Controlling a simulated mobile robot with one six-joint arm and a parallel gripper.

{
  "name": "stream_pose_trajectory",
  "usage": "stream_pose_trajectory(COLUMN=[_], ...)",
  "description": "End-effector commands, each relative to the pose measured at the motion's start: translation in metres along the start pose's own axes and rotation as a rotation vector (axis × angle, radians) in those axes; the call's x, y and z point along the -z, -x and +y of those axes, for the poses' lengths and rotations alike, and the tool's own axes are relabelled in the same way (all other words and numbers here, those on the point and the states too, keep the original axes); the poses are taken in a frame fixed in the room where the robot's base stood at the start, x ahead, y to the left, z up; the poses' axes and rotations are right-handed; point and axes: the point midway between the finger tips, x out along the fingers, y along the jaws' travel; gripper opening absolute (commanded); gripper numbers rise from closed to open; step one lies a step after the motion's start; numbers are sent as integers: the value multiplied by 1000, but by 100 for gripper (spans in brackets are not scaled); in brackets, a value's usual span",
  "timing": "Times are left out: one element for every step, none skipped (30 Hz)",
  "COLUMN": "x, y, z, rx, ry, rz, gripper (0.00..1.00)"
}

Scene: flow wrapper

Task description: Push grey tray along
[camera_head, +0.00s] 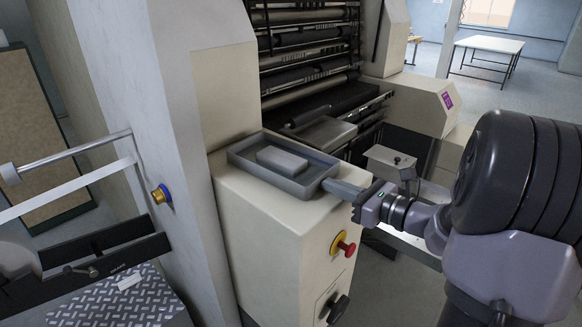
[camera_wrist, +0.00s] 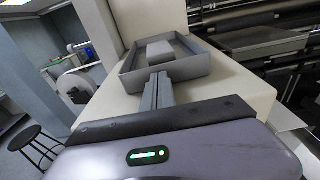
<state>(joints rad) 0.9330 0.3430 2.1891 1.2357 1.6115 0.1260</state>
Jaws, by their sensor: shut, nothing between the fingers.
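The grey tray (camera_head: 233,157) lies on top of the cream cabinet (camera_head: 262,215). A grey block (camera_head: 281,160) lies inside it. In the wrist view the tray (camera_wrist: 205,69) is ahead of my gripper, with the block (camera_wrist: 161,51) inside it. My gripper (camera_head: 337,185) is shut and empty, its fingers at the tray's near right end. In the wrist view my gripper's fingertips (camera_wrist: 157,76) are at the tray's near wall. They look to be touching it or very close; I cannot tell which.
A red stop button (camera_head: 347,247) on a yellow base sticks out of the cabinet's front. The machine's rollers (camera_head: 310,75) are behind the tray. A tall pale machine column (camera_head: 165,110) rises to the left.

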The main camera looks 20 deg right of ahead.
Motion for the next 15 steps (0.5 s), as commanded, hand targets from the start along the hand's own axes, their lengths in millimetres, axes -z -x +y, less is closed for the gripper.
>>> stream_pose_trajectory(x=[0, 0, 0, 0, -1, -1, -1, -2, -2, -2, -2, -2, -2, -3, -3], y=[-3, -4, -6, -8, -9, -11, -13, -14, -16, -18, -19, -21, -22, -24, -26], z=[0, 0, 0, 0, 0, 0, 1, 1, 0, 0, 0, 0, 0, 0, 0], rx=[-1, -1, -1, -1, -1, -1, -1, -1, -1, -1, -1, -1, -1, -1, -1], ry=[0, 0, 0, 1, 1, 0, 0, 0, 1, 1, 2, 2, 2, 2, 2], rz=[0, 1, 1, 2, 1, 1, 0, 0, 0, 1, 1, 1, 1, 1, 1], gripper=[0, 0, 0, 0, 0, 0, 0, 0, 0, 0, 0, 0, 0, 0, 0])
